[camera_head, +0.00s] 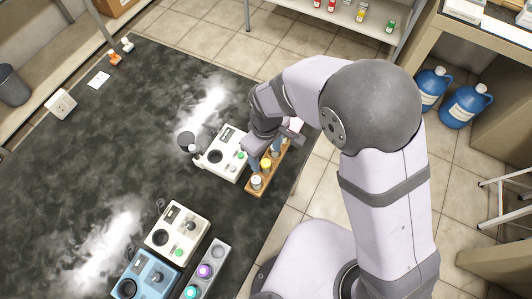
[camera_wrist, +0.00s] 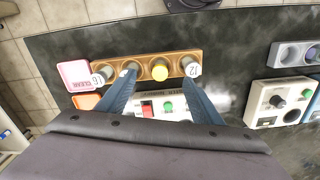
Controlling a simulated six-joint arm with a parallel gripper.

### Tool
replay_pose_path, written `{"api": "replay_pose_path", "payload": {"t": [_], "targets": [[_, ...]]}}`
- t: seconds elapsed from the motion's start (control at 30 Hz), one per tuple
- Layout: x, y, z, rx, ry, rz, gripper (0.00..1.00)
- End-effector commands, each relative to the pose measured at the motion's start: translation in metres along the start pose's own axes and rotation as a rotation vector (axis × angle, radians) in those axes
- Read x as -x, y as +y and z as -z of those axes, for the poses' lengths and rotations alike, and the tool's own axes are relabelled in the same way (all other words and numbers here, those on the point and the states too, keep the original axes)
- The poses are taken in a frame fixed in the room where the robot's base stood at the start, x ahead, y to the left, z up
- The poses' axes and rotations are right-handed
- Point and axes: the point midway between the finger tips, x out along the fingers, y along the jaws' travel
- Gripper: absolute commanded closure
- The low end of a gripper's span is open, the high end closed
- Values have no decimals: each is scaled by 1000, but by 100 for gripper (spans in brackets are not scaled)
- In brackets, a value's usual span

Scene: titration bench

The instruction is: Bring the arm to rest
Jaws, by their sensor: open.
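My gripper (camera_wrist: 160,77) is open in the wrist view, its two blue fingers spread apart with nothing seen held between them. I cannot tell whether the fingers touch the rack or vials. In the head view my arm reaches from the right, bent downward, with my gripper (camera_head: 264,158) at the rack (camera_head: 254,191), partly hidden by the wrist.
A white device (camera_head: 221,163) stands left of the rack. A cream device (camera_head: 171,221), a blue device (camera_head: 131,288) and a grey rack (camera_head: 218,250) stand toward the front. A pink tray (camera_wrist: 75,75) lies beside the wooden rack. The dark bench's left part is mostly clear.

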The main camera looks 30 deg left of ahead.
Motion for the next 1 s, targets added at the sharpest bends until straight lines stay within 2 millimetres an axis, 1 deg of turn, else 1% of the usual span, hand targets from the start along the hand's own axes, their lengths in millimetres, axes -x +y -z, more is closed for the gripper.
{"api": "replay_pose_path", "payload": {"t": [0.03,0.13,0.63,0.77,0.83,0.87,0.9,0.97,1.0], "targets": [[6,0,0,0,0,0,40],[9,0,0,0,0,0,40],[9,0,0,-2,0,0,40],[9,0,-1,-47,-4,1,40],[9,-1,-4,-99,-16,5,40],[8,-3,-9,-125,-31,9,40],[3,-8,-22,-155,-60,16,40],[-2,-14,-39,-187,-103,26,40],[-6,-18,-52,-205,-132,32,40]]}}
